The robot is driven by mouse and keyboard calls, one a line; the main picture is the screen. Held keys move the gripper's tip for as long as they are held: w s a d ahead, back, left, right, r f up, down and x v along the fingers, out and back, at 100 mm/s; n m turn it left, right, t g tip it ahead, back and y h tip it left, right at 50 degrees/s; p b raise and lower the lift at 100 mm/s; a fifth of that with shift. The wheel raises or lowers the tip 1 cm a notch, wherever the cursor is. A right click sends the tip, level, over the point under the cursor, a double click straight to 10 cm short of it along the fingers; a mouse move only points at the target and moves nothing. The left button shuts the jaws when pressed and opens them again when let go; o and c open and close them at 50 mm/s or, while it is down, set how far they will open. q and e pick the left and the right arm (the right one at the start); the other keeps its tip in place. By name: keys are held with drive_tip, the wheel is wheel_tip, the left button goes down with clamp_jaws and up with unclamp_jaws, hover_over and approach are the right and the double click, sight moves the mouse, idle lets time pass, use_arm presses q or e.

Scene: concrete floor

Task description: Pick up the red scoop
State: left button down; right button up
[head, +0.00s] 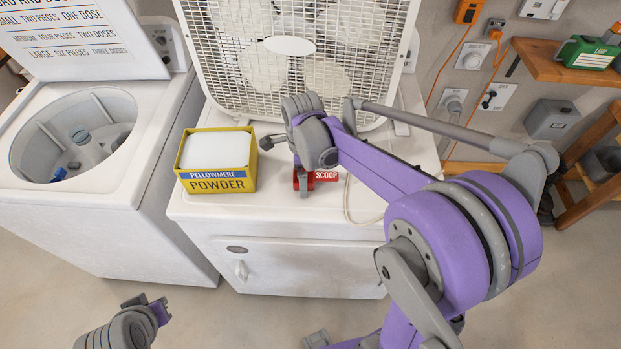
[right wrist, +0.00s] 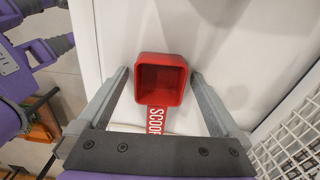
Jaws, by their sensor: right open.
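The red scoop (right wrist: 158,82) has a square cup and a handle with white SCOOP lettering. In the head view the red scoop (head: 327,175) is on the white top in front of the fan, partly hidden by my right gripper (head: 303,184). In the right wrist view my right gripper (right wrist: 160,76) is open, with one finger on each side of the cup. A gap shows on the left side; the right finger's tip is very close to the cup, and contact is unclear. My left gripper (head: 158,309) is at the lower left of the head view, its jaws not clearly visible.
A yellow powder box (head: 217,165) stands left of the scoop on the white cabinet (head: 300,225). A white box fan (head: 290,50) stands behind. An open washer (head: 80,130) is at left. A pale cord (head: 348,205) runs right of the scoop.

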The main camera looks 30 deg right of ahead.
drive_tip(key=shift+c, duration=0.3)
drive_tip(key=c, duration=1.3)
